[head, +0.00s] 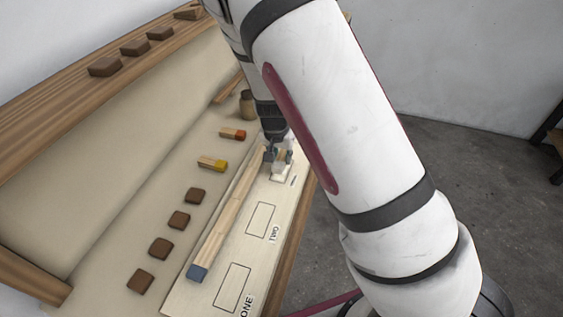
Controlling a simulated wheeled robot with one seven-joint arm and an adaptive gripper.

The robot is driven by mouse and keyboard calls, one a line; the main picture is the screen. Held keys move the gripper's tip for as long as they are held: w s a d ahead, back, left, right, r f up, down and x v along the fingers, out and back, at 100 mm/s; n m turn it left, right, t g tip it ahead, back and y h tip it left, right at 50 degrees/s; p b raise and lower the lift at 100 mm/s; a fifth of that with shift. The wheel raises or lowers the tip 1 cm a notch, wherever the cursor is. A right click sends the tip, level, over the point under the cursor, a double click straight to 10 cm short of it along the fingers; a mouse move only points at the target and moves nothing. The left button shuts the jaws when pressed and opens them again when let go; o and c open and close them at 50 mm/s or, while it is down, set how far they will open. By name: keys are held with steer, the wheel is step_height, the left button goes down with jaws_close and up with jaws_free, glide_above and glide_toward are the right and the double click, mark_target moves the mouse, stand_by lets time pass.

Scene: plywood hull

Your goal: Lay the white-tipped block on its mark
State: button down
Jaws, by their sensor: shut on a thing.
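My gripper (279,154) is at the far end of the pale marked board (213,262), pointing down. It is shut on a small pale block with a white end (281,171), mostly hidden by the fingers. The block is at or just above the far mark on the board; I cannot tell whether it touches. That mark's outline is largely covered. Two other outlined marks show bare: the middle one (261,219) and the near one (232,288), each with lettering beside it.
A long wooden strip with a blue end (197,273) lies along the board's left side. A red-tipped block (232,134), a yellow-tipped block (212,164), several brown blocks (179,220) and a jar (247,104) stand to the left. My arm hides the right side.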

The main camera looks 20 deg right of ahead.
steer(key=shift+f, duration=1.3)
steer(key=shift+f, duration=0.1)
steer(key=c, duration=1.3)
jaws_free()
steer(key=shift+c, duration=0.2)
